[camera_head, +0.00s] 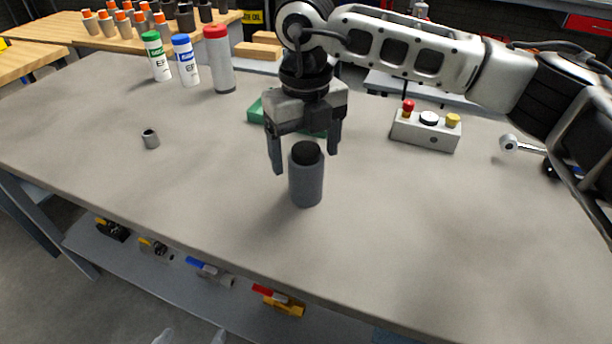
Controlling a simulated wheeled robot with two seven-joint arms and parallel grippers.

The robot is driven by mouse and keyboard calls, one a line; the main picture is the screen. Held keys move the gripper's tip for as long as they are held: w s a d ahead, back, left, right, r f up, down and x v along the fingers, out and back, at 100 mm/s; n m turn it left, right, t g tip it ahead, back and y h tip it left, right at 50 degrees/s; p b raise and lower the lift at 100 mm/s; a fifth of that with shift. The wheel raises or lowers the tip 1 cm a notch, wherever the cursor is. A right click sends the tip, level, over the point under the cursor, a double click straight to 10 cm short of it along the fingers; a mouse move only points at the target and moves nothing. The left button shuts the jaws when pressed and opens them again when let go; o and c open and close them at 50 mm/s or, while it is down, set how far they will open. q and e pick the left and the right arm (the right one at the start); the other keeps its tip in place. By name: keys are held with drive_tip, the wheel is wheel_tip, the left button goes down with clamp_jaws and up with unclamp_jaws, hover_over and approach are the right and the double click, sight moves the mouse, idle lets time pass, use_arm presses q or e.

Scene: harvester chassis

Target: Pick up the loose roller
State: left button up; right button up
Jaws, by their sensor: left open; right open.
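A dark grey upright cylinder with a black top, seemingly the loose roller (306,186), stands on the grey workbench (400,230) near the middle. My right gripper (306,162) points down over it. Its fingers are open, one on each side of the roller's upper part, with visible gaps. Whether they are level with the roller in depth is hard to tell. What seem to be the two pale fingertips of my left gripper (190,338) show at the bottom edge, apart and empty, below the bench front; the rest is cut off.
Green-capped (157,58), blue-capped (186,62) and red-capped (219,62) containers stand behind. A green block (256,111) lies behind my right gripper. A button box (425,130) and a metal rod (520,146) are at right.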

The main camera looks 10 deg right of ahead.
drive_tip(key=shift+w+f, duration=0.1)
drive_tip(key=shift+f, duration=1.9)
drive_tip(key=c, duration=1.3)
drive_tip(key=shift+r, duration=0.15)
drive_tip(key=shift+c, duration=0.7)
